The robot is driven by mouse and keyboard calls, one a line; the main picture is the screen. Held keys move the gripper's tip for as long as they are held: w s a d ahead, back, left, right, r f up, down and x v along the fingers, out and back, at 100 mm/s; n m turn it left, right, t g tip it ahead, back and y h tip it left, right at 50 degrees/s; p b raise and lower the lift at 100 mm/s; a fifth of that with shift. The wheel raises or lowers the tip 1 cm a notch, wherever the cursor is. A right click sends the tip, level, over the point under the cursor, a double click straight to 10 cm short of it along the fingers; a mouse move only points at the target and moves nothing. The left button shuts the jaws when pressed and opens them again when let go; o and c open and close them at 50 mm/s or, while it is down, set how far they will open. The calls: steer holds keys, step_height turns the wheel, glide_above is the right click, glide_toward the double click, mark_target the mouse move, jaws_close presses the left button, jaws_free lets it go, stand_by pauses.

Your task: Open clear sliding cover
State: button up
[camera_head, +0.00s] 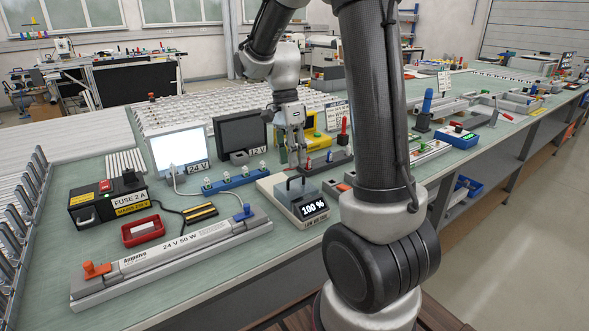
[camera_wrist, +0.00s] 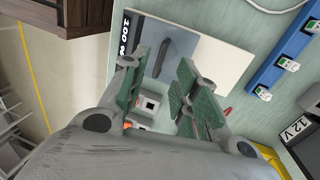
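A clear grey-blue cover (camera_head: 294,186) lies on top of a pale box (camera_head: 268,187) with a lit "100 %" display (camera_head: 313,208). A dark bar handle (camera_head: 292,180) stands up from the cover. In the wrist view the cover (camera_wrist: 152,32) lies beside the display (camera_wrist: 120,38), and one end of the handle (camera_wrist: 173,54) appears between my fingertips. My gripper (camera_head: 297,160) points down over the box in the head view. Its fingers (camera_wrist: 163,75) are apart with nothing clamped. I cannot tell whether either finger touches the handle.
A blue rail (camera_head: 237,180) with several terminals lies left of the box, behind it the 24 V lamp panel (camera_head: 180,150) and dark 12 V panel (camera_head: 240,135). A yellow device (camera_head: 315,139) stands close behind my gripper. A long 24 V lamp bar (camera_head: 175,247) lies front left.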

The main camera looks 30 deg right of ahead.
mark_target(294, 186)
steer(key=f, duration=0.4)
steer(key=shift+s, duration=0.35)
jaws_close()
